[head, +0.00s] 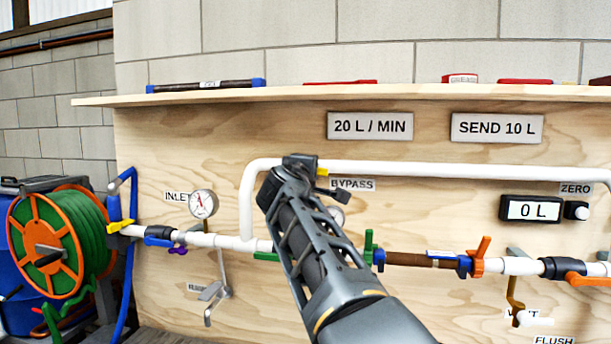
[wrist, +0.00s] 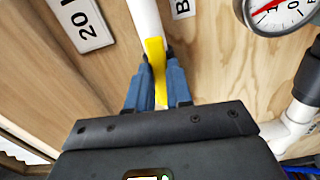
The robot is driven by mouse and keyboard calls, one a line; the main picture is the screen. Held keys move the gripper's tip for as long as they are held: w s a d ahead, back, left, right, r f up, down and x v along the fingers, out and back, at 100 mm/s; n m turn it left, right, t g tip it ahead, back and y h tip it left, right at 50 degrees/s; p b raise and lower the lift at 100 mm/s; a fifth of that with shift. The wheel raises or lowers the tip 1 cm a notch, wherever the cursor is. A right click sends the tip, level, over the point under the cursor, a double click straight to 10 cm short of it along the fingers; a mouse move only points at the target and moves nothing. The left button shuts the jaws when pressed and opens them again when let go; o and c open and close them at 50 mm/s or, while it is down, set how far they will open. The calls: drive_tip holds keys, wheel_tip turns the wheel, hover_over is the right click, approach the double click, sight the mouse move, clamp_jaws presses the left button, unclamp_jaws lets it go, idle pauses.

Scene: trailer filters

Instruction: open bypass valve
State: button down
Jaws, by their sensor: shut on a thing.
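The bypass valve handle is yellow. In the wrist view the yellow handle (wrist: 155,62) lies between the blue fingers of my gripper (wrist: 156,72), which are shut on it. A white pipe (wrist: 145,14) runs up from behind the handle. In the head view my gripper (head: 300,166) is at the upper white bypass pipe (head: 430,171), left of the BYPASS label (head: 353,184). Only a small yellow tip (head: 322,172) shows there beside the gripper. My gripper and arm hide most of the valve body.
A gauge (head: 203,203) hangs at the left by the INLET label. The lower pipe carries several coloured valve handles, including an orange one (head: 480,256). A wooden shelf (head: 420,91) juts out above. A green hose reel (head: 50,245) stands at the left.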

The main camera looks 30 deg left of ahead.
drive_tip(key=shift+r+n+p, duration=0.25)
drive_tip(key=shift+n+p, duration=0.1)
drive_tip(key=shift+n, duration=0.35)
drive_tip(key=c, duration=1)
unclamp_jaws()
drive_tip(key=shift+s, duration=0.15)
drive_tip(key=shift+b+v, duration=0.3)
drive_tip(key=shift+v, duration=3.45)
drive_tip(key=shift+f, duration=0.15)
